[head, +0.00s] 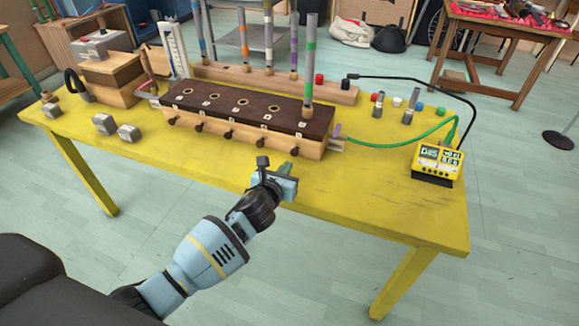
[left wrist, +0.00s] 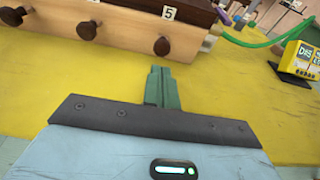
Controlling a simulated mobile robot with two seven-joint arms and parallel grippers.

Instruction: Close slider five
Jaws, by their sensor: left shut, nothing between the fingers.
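Slider five is a dark round wooden knob (left wrist: 162,46) below the "5" label (left wrist: 169,13) on the front of the wooden box. In the head view it is the rightmost front knob (head: 293,148) of the long box with the dark top (head: 240,103). The knob stands out from the face; how far is hard to tell. My left gripper (head: 288,170) is shut and empty, just in front of the box near its right end. In the left wrist view its green fingers (left wrist: 161,85) are together, short of knob five and apart from it. My right gripper is not in view.
The box stands on a yellow table (head: 370,200). A yellow tuner (head: 436,164) with a green cable (head: 385,144) lies to the right. A pipe (head: 309,70) stands on the box's right end. Metal blocks (head: 128,132) lie at left. The table's front strip is clear.

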